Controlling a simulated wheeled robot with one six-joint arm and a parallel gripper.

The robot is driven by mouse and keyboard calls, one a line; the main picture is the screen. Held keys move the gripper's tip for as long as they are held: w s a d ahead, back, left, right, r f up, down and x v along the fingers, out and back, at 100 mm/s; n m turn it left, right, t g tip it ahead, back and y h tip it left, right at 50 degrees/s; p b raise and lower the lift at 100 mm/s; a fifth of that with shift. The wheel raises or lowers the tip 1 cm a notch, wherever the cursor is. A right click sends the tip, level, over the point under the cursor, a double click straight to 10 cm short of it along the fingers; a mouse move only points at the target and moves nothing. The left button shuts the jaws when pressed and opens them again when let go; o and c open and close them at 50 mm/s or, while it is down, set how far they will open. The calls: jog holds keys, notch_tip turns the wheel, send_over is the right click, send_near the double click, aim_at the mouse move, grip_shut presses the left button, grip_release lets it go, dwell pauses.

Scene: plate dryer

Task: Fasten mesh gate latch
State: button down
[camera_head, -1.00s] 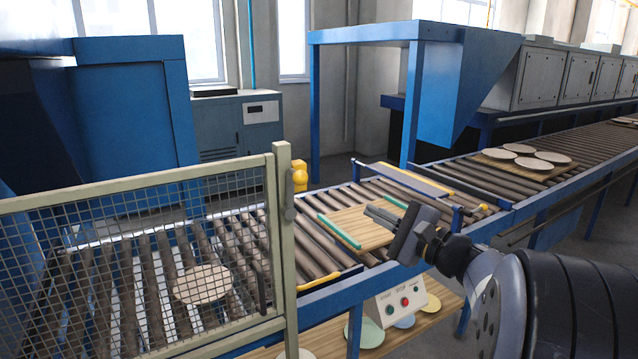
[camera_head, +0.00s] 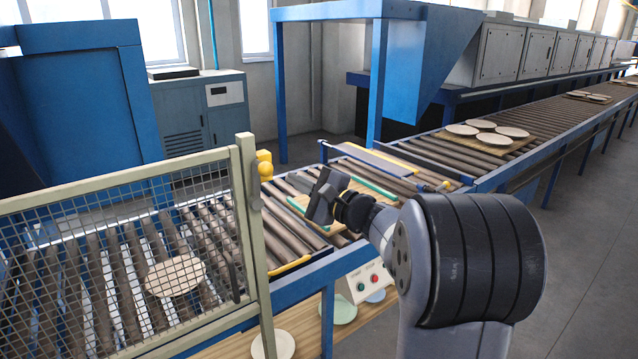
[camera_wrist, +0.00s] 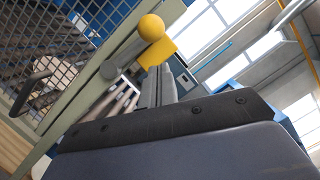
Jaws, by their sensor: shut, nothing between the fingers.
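The mesh gate (camera_head: 120,255) has a pale green frame and stands at the left, with its right upright (camera_head: 255,240) over the conveyor's front edge. A yellow latch part (camera_head: 264,166) shows beside the upper part of that upright. In the wrist view, a yellow ball and block (camera_wrist: 152,28) and a grey cylinder (camera_wrist: 122,60) lie beside the gate frame (camera_wrist: 85,100). My gripper (camera_head: 318,192) is above the rollers, right of the latch and apart from it. In the wrist view, my gripper's fingers (camera_wrist: 157,85) are together and empty. Whether the latch is engaged I cannot tell.
A board with green strips (camera_head: 345,205) lies on the rollers below my gripper. A round plate (camera_head: 175,276) shows behind the mesh. Open floor (camera_head: 580,260) lies at the right.

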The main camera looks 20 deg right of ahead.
jog(key=shift+w+a+r+p, duration=0.15)
jog(key=shift+a+r, duration=0.15)
jog(key=shift+a, duration=0.3)
jog(key=shift+s+a+r+p, duration=0.15)
jog(key=shift+a+r, duration=0.15)
jog(key=shift+a, duration=0.3)
jog(key=shift+a+n+b, duration=0.35)
jog(key=shift+n+b, duration=0.15)
jog(key=shift+b, duration=0.35)
jog(key=s+a+f+n+g+h+b, duration=0.1)
jog(key=s+a+f+n+h+b, duration=0.1)
jog(key=a+n+b, duration=0.3)
jog(key=s+a+f+n+g+h+b, duration=0.1)
jog(key=a+f+n+b, duration=0.3)
jog(key=n+b, duration=0.6)
jog(key=shift+s+a+h+b, duration=0.35)
jog(key=shift+a+h+b, duration=0.35)
jog(key=shift+a+b, duration=0.5)
jog(key=shift+g, duration=0.3)
